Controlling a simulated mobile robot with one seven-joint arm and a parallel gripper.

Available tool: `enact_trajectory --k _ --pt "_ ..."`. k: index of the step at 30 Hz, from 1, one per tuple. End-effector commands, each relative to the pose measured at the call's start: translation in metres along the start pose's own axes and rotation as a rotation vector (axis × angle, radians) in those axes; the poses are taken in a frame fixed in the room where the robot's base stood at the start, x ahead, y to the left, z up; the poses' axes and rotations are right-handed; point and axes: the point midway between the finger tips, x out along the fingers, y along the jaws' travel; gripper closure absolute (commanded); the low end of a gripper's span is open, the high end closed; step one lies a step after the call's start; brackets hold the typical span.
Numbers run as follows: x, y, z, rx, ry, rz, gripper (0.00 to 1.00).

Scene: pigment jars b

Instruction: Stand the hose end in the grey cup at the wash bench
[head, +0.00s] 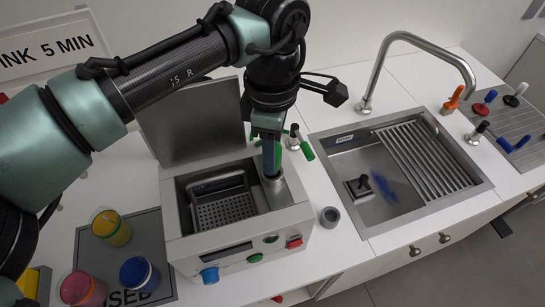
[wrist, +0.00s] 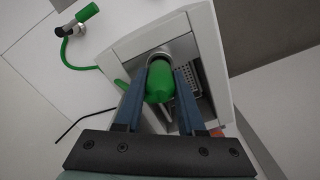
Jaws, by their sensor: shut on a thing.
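My gripper (head: 268,172) points down over the right corner of a grey bath machine. It is shut on the green hose end (wrist: 160,82), which shows between the two blue fingers in the wrist view. A short steel holder (head: 273,188) stands at that corner right by the fingertips. I cannot tell whether the hose end is still inside it. The green hose (head: 306,150) runs from a small tap (head: 293,135) behind the machine. The small grey cup (head: 330,217) stands on the white bench, right of the machine and apart from my gripper.
The machine (head: 240,239) has an open lid and a basket (head: 224,208) inside. A sink (head: 400,170) with a tall curved tap (head: 415,40) and a drain rack lies to the right.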

Motion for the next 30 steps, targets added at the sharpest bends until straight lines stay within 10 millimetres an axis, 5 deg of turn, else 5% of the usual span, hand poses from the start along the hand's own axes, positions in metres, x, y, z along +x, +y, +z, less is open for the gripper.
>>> enact_trajectory --k 20,30 --pt "-0.009 0.000 0.000 0.000 0.000 0.000 1.00" --pt "-0.029 0.000 0.000 0.000 -0.001 0.000 1.00"
